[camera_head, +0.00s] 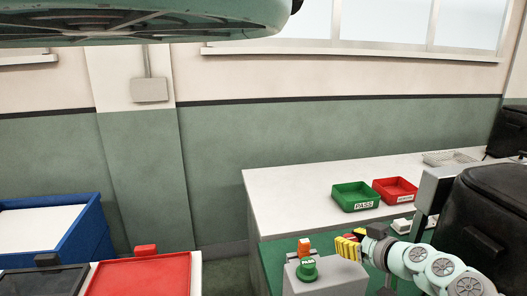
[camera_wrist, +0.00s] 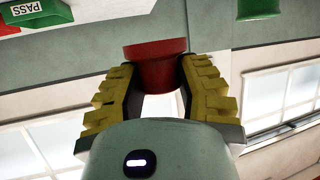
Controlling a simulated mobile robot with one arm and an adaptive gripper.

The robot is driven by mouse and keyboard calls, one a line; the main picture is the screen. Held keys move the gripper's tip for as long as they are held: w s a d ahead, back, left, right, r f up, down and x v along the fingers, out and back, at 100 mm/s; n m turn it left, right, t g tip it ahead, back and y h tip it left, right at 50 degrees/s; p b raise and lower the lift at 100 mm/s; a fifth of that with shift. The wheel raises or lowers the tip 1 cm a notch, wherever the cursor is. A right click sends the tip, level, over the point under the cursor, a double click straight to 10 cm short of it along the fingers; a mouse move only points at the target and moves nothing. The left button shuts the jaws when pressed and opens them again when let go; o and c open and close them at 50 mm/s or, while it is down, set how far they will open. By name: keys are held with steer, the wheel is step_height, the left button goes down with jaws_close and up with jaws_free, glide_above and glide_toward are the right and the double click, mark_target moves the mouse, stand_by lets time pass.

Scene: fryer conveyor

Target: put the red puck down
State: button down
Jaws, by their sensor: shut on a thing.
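The red puck (camera_wrist: 155,68) is a short cylinder with a wider rim. In the wrist view it sits between the yellow ridged fingers of my gripper (camera_wrist: 158,78), which is shut on it. In the head view my gripper (camera_head: 347,246) is at the lower right, above the far side of a grey box (camera_head: 335,279). A bit of red shows beside the fingers there; the puck's underside and clearance cannot be told.
A green PASS bin (camera_head: 346,207) and a red bin (camera_head: 379,189) stand on the white table (camera_head: 275,200) behind. An orange piece (camera_head: 304,246) is behind the green piece. A red tray (camera_head: 120,280) and blue bin (camera_head: 93,222) are at left. A black case (camera_head: 490,210) is at right.

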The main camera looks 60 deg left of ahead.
mark_target(345, 267)
steer(key=shift+f+b, duration=0.35)
steer(key=shift+f, duration=1.9)
steer(key=shift+r, duration=0.15)
step_height(345, 267, up, 28)
steer(key=f+p, duration=0.1)
steer(key=p, duration=0.9)
step_height(345, 267, down, 28)
steer(key=b, duration=1)
steer(key=shift+r, duration=0.1)
steer(key=p+v, duration=0.1)
steer(key=v, duration=1.2)
steer(key=shift+s+d, duration=0.2)
steer(key=shift+s, duration=0.15)
